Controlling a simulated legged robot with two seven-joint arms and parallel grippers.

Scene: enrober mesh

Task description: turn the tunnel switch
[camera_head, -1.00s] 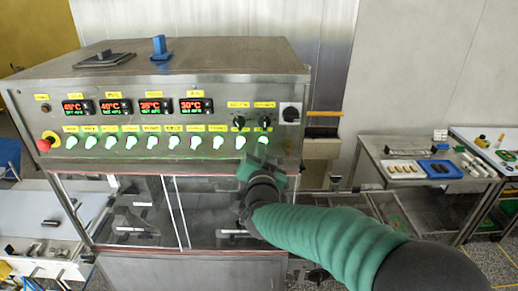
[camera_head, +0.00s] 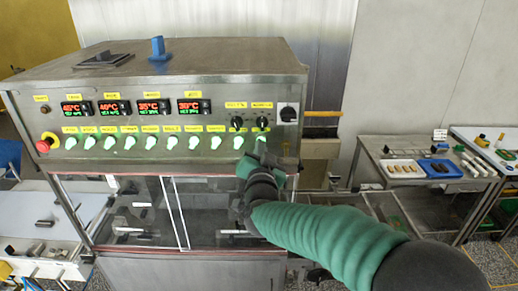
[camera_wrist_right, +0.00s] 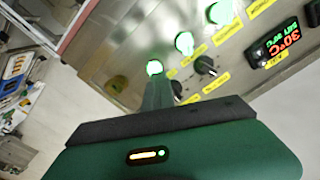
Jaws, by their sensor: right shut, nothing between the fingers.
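A row of green-lit switches (camera_head: 151,142) runs along the front panel of the steel machine, under small yellow labels. The labels are too blurred to read, so I cannot tell which one is the tunnel switch. My right gripper (camera_head: 259,153) is shut and empty, just in front of the right end of the row. In the right wrist view its fingers (camera_wrist_right: 157,92) point at the end lit switch (camera_wrist_right: 154,67), their tips close below it. I cannot tell whether they touch it. My left gripper is not in view.
Two black knobs (camera_head: 237,122) sit above the right end of the row. A red emergency button (camera_head: 43,145) is at the panel's left. Temperature displays (camera_head: 116,107) line the upper panel. A side table (camera_head: 405,150) with a blue tray stands at the right.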

